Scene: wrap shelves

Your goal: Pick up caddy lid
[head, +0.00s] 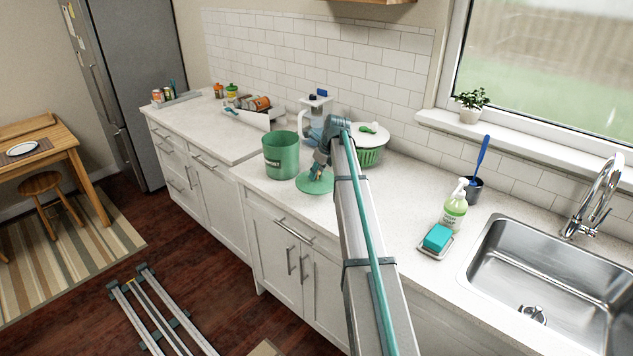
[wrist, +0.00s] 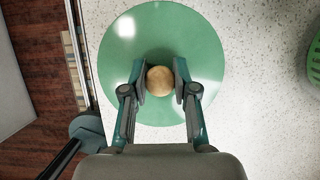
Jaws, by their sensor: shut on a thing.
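The caddy lid (head: 314,183) is a round green disc at the counter's front edge, just right of the green caddy bin (head: 281,155). In the wrist view the lid (wrist: 112,60) lies below my gripper, with a round tan knob (wrist: 160,80) at its middle. My gripper (wrist: 160,82) is shut on the knob, one finger on each side. In the head view my gripper (head: 319,171) is over the lid, partly hidden by my arm. I cannot tell whether the lid touches the counter.
A green basket with a white top (head: 370,153) stands behind my arm, to the right. A soap bottle (head: 454,207), a teal sponge on a dish (head: 437,238) and the sink (head: 545,285) are further right. A white rack (head: 258,113) stands at the back left.

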